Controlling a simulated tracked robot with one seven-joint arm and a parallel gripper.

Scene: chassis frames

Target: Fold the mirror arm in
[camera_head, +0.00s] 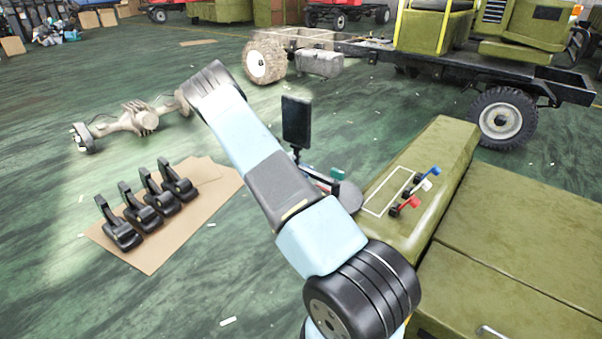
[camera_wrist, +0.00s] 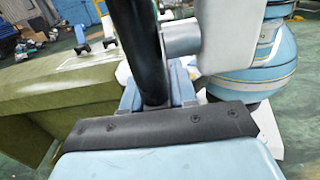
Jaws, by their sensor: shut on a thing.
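A black rectangular mirror (camera_head: 296,121) stands upright just right of my arm in the head view. Its lower mount is partly hidden behind my arm. In the wrist view a thick black tube, which looks like the mirror arm (camera_wrist: 140,40), runs down from the top edge into my gripper (camera_wrist: 158,98). The blue fingers are closed around this tube, one on each side. In the head view my gripper is mostly hidden behind my own arm links, so the grip itself does not show there.
A green chassis panel (camera_head: 440,155) lies right of the mirror, with red (camera_head: 411,203), white and blue (camera_head: 430,171) levers on it. Several black pedals (camera_head: 140,213) sit on cardboard (camera_head: 150,262) at left. An axle (camera_head: 138,119) lies behind them. Green floor is open at front left.

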